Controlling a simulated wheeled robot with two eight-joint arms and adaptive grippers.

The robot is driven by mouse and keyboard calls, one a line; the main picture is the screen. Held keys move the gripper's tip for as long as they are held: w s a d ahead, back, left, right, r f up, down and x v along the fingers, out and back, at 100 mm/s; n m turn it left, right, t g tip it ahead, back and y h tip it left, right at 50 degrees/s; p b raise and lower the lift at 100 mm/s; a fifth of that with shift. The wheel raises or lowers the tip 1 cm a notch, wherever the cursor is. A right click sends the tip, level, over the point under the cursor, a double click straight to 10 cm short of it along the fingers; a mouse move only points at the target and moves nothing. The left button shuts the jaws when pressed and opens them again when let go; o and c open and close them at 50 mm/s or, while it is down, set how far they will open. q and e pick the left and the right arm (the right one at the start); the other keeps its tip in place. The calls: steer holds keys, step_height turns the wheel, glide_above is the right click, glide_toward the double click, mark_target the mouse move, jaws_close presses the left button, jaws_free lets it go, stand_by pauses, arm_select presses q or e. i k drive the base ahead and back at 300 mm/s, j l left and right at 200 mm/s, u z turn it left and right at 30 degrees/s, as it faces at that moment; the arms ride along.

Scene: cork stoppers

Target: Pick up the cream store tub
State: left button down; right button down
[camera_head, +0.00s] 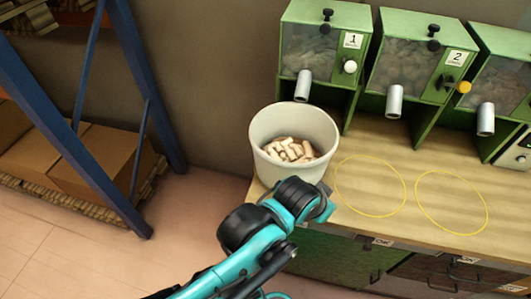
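The cream tub (268,166) stands upright on the left end of the wooden counter. It is round and open at the top, with several pale cork stoppers (290,150) inside. My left arm comes in from the bottom left. Its black and teal wrist overlaps the tub's lower front in the picture. The end of my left gripper (321,204) shows at the tub's front right, but its fingers cannot be made out. Whether it touches the tub is not clear. My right gripper is out of view.
Green numbered dispensers (322,55) with grey spouts stand along the back of the counter (410,160). Two yellow rings (371,213) mark bare counter right of the tub. A blue-framed rack (92,65) with cardboard boxes (102,163) stands at the left.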

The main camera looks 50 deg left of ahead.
mark_target(288, 138)
steer(key=u, duration=1.35)
